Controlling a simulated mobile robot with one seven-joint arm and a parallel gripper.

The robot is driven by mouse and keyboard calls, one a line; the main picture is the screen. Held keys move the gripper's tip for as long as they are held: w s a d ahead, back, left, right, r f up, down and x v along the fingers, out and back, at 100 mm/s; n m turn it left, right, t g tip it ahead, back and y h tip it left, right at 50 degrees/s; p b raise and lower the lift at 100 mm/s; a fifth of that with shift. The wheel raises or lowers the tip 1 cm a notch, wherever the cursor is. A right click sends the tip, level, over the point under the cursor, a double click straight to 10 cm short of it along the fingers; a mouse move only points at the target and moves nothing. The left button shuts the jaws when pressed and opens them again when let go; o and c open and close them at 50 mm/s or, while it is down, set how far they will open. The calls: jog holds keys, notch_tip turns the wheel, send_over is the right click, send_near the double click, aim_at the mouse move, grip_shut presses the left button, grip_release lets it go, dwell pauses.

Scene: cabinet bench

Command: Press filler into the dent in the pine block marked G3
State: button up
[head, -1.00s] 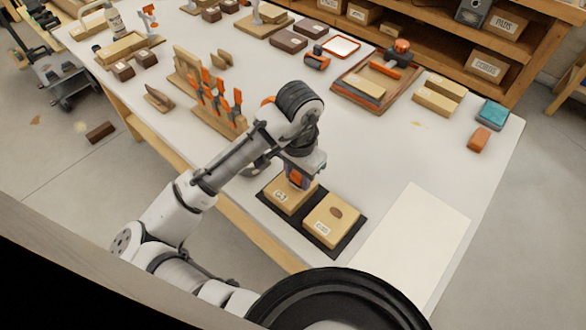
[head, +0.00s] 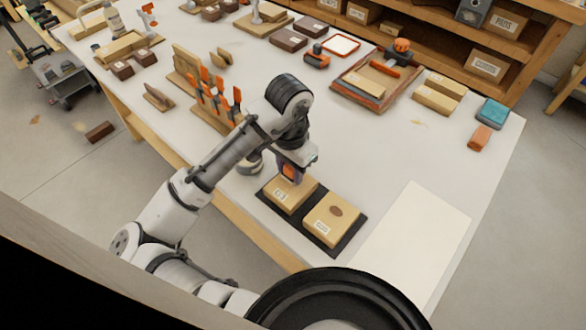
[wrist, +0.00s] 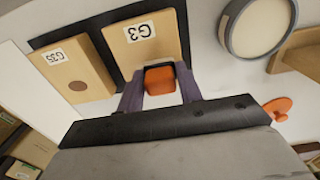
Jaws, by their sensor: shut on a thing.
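The pine block marked G3 (wrist: 150,40) lies on a dark mat (wrist: 103,42), and shows in the head view (head: 296,197) as the left of two blocks. No dent is visible on it; part of its surface is hidden by my gripper and the held piece. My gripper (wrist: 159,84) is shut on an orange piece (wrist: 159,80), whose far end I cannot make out. In the head view my gripper (head: 290,174) is at the block's far left edge; the gap is unclear. A round tin with pale contents (wrist: 260,28) stands beside the mat.
A rack with orange clamps (head: 218,105) stands behind my arm. A white sheet (head: 415,240) lies to the right.

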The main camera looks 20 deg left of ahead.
jog(key=shift+d, duration=0.15)
jog(key=shift+s+d+f, duration=0.1)
jog(key=shift+s+d, duration=0.15)
jog(key=shift+d, duration=0.3)
jog(key=shift+s+d, duration=0.2)
jog(key=shift+d, duration=0.3)
jog(key=shift+a, duration=0.1)
jog(key=shift+w+a, duration=0.25)
jog(key=shift+a, duration=0.3)
jog(key=shift+w+a, duration=0.2)
jog(key=shift+a, duration=0.3)
notch_tip(320, 180, up, 6)
jog(key=p, duration=0.6)
jog(key=shift+r+p, duration=0.2)
jog(key=shift+p, duration=0.1)
jog(key=shift+f, duration=0.1)
